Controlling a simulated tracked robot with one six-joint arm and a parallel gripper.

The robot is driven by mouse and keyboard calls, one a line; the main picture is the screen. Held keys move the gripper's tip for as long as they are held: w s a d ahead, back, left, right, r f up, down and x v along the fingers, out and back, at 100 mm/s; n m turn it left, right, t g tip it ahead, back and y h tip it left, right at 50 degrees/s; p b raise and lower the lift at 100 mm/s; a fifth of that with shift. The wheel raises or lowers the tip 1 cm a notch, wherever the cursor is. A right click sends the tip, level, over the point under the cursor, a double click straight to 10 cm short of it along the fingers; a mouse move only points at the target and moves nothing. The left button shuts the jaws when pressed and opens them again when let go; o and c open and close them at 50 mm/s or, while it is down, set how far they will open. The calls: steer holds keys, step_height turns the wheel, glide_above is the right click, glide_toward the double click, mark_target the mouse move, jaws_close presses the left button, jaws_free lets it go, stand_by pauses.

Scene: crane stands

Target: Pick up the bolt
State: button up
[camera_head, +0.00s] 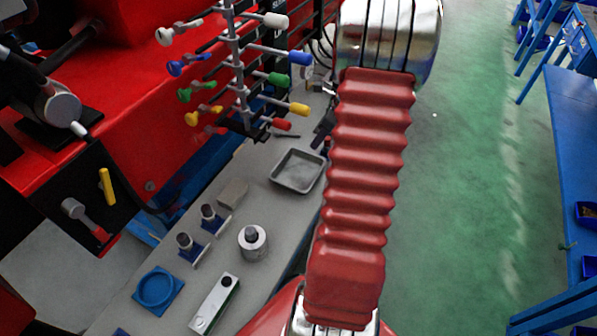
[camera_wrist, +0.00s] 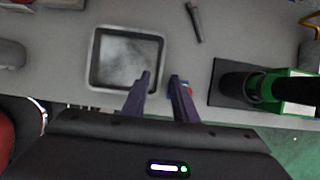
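A dark slim piece (camera_wrist: 195,21), wider at one end, lies on the grey bench top in the wrist view, beyond my fingertips and a little to the right. It may be the bolt, but it is too small to be sure. A similar dark piece (camera_head: 287,135) shows in the head view behind the tray. My gripper (camera_wrist: 160,76) has its two dark fingers apart, with nothing visible held between them. Its fingertips are near the right edge of the tray. In the head view my arm hides most of the gripper.
A grey square tray (camera_wrist: 163,70) lies beside the fingers; it also shows in the head view (camera_head: 298,187). A green-and-black object (camera_wrist: 285,88) stands to the right. A metal cylinder (camera_head: 253,243), a blue round fixture (camera_head: 158,290) and levers with coloured knobs (camera_head: 235,75) are on the left.

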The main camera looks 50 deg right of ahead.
mark_target(298, 171)
steer(key=shift+x, duration=1.65)
steer(key=shift+x, duration=2.55)
steer(key=shift+w, duration=0.1)
steer(key=shift+c, duration=0.5)
jaws_close()
steer(key=shift+r, duration=0.1)
